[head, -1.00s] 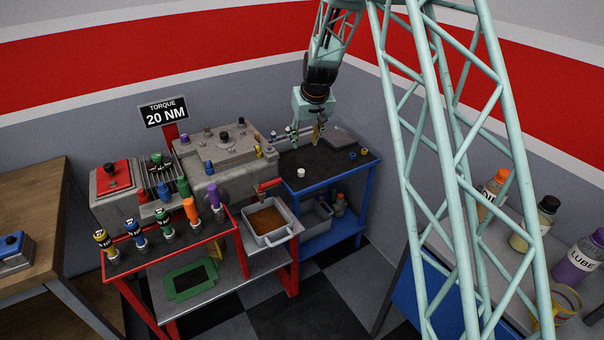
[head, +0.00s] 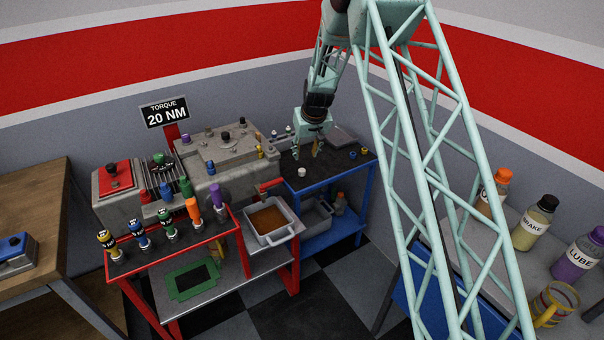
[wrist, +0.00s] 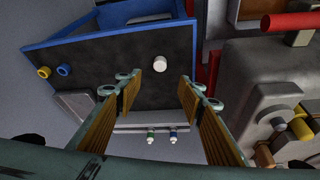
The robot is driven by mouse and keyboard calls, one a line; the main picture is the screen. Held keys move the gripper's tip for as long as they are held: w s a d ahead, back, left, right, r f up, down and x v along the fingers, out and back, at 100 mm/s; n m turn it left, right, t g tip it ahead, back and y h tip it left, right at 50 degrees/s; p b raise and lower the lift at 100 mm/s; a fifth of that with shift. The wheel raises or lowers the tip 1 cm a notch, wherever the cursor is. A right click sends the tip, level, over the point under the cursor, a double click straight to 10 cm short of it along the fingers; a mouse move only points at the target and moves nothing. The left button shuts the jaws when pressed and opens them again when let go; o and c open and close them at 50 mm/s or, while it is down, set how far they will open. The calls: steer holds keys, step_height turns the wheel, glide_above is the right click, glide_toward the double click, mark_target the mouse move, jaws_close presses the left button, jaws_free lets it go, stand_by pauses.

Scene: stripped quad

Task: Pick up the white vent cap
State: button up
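The white vent cap (head: 302,172) stands on the dark top of the blue cart (head: 331,178), near its left front part. In the wrist view the cap (wrist: 160,64) shows as a small white round thing, beyond the fingertips and roughly midway between them. My gripper (wrist: 159,84) is open, with its two ribbed fingers wide apart and nothing between them. In the head view my gripper (head: 306,152) hangs over the cart top, a little behind the cap. It does not touch the cap.
A blue ring (wrist: 64,70) and a yellow ring (wrist: 44,72) lie on the same cart top. A grey engine block (head: 222,150) stands left of it. A pan of brown liquid (head: 268,220) sits at the front left. The cart top around the cap is clear.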

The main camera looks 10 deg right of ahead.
steer(key=shift+f, duration=0.15)
glide_above(302, 170)
steer(key=s, duration=0.2)
steer(key=shift+s+d+f+b, duration=0.1)
steer(key=shift+f+b, duration=0.35)
steer(key=shift+f, duration=3.4)
steer(key=shift+b+x, duration=0.45)
steer(key=shift+x, duration=2.15)
steer(key=shift+c, duration=0.5)
steer(key=c, duration=0.8)
